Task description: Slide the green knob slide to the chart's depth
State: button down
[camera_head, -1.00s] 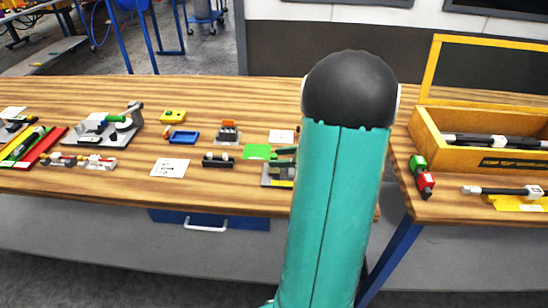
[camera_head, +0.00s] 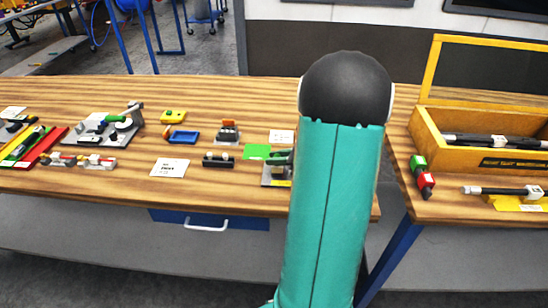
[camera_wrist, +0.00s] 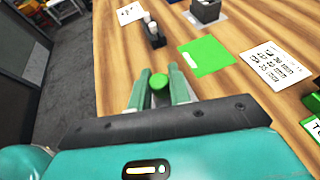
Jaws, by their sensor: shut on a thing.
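In the wrist view, my gripper (camera_wrist: 158,92) has its two green-grey fingers closed on the round green knob (camera_wrist: 159,81), which shows between the fingertips. The slide's body under the knob is hidden by my gripper. In the head view my own teal arm covers most of this area; part of a grey plate (camera_head: 270,178) shows at its left edge. A white printed card (camera_wrist: 276,66) with rows of dark marks lies right of the gripper in the wrist view. It also shows in the head view (camera_head: 282,136). I cannot tell whether this is the chart.
A green mat (camera_wrist: 207,56) lies near the gripper. A black block fixture (camera_wrist: 154,32) and a grey holder (camera_wrist: 206,12) stand beyond it. Another white card (camera_head: 170,168) lies near the table's front edge. A wooden box (camera_head: 430,130) stands on the right-hand table.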

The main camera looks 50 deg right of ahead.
jog(key=shift+s+d, duration=0.6)
jog(key=shift+s, duration=0.15)
jog(key=shift+w+a, duration=0.1)
jog(key=c, duration=1.3)
grip_release()
jog(key=v, duration=1.4)
jog(key=shift+f, duration=0.1)
